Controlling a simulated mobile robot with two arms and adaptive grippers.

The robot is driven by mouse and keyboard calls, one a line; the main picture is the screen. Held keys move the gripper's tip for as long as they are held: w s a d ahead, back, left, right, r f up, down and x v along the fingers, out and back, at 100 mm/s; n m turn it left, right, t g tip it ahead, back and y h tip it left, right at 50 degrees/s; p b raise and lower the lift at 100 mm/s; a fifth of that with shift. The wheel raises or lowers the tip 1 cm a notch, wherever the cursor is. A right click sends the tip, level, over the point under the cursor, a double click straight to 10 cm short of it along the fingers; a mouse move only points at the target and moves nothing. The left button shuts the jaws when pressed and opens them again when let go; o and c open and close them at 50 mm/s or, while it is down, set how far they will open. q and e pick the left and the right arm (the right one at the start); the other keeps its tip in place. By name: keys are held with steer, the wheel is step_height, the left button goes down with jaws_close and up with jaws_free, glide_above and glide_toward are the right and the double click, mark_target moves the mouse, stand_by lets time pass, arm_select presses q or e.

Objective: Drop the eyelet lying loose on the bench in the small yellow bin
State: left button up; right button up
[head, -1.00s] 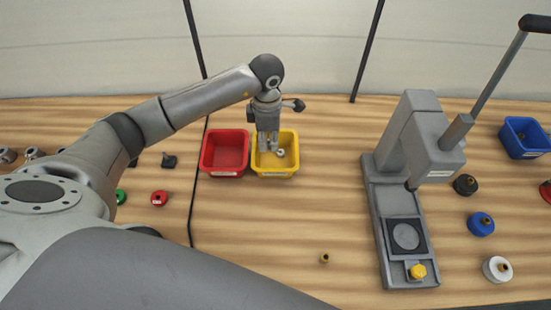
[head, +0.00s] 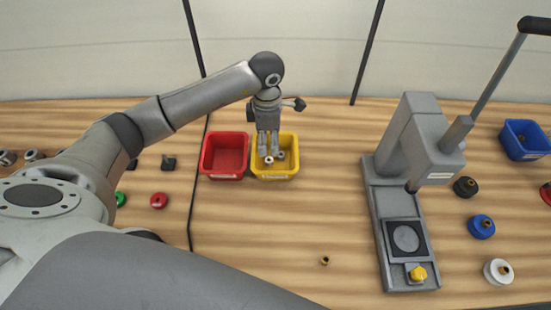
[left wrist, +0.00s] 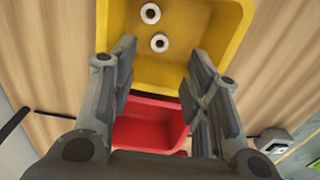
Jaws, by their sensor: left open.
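The small yellow bin (head: 289,172) stands on the bench beside the red bin. My left gripper (head: 268,150) points down over the yellow bin, open, with nothing between its fingers. Two pale ring-shaped eyelets are in the yellow bin. One eyelet (head: 268,160) is at the fingertips and the other eyelet (head: 281,155) is just right of it. In the left wrist view both the nearer eyelet (left wrist: 160,42) and the farther eyelet (left wrist: 150,13) lie apart on the bin floor, beyond the open fingers (left wrist: 160,72). My right gripper is not in view.
The red bin (head: 224,153) looks empty. A grey lever press (head: 425,150) stands to the right. A small brass piece (head: 325,261) lies alone at the front of the bench. A blue bin (head: 525,140) and several coloured knobs are far right.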

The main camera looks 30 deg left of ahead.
arm_select(q)
step_height(320, 180, up, 10)
steer(key=shift+r, duration=0.25)
stand_by(0.5)
